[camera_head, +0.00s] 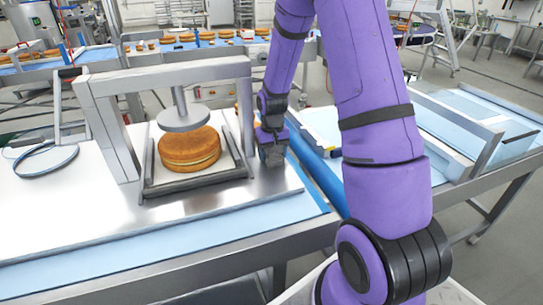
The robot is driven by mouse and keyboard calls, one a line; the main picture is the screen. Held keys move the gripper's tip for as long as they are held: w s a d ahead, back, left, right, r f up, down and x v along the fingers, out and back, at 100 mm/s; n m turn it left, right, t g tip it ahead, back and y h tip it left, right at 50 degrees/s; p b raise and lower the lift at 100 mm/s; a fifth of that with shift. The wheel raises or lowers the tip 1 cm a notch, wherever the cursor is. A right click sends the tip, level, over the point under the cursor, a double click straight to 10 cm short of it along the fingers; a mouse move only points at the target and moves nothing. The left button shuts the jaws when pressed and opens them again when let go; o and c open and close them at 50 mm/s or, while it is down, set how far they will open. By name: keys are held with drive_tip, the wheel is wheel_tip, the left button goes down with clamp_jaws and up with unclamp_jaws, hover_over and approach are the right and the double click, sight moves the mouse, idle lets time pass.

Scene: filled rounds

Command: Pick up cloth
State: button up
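My purple arm reaches from the lower right up and over to the middle. My gripper (272,155) points down beside the right side of the metal press, close over the steel worktop. Its fingers are small and dark here, so I cannot tell whether they are open or shut or hold anything. I cannot make out a cloth for certain.
A metal press frame (165,80) stands over a filled round cake (189,148) in a dark-sided tray (200,183). A round, dark-rimmed blue item (45,160) lies at left. A blue conveyor belt (455,125) runs at right. More cakes stand on belts behind.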

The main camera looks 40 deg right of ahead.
drive_tip(key=shift+c, duration=0.7)
drive_tip(key=shift+r, duration=0.15)
drive_tip(key=shift+r, duration=0.65)
wheel_tip(320, 180, up, 2)
drive_tip(key=shift+d+r, duration=0.15)
drive_tip(key=s+d+r, duration=0.1)
drive_tip(key=d, duration=1.4)
drive_tip(key=shift+s+d, duration=0.25)
drive_tip(key=shift+d, duration=0.05)
drive_tip(key=shift+o, duration=0.3)
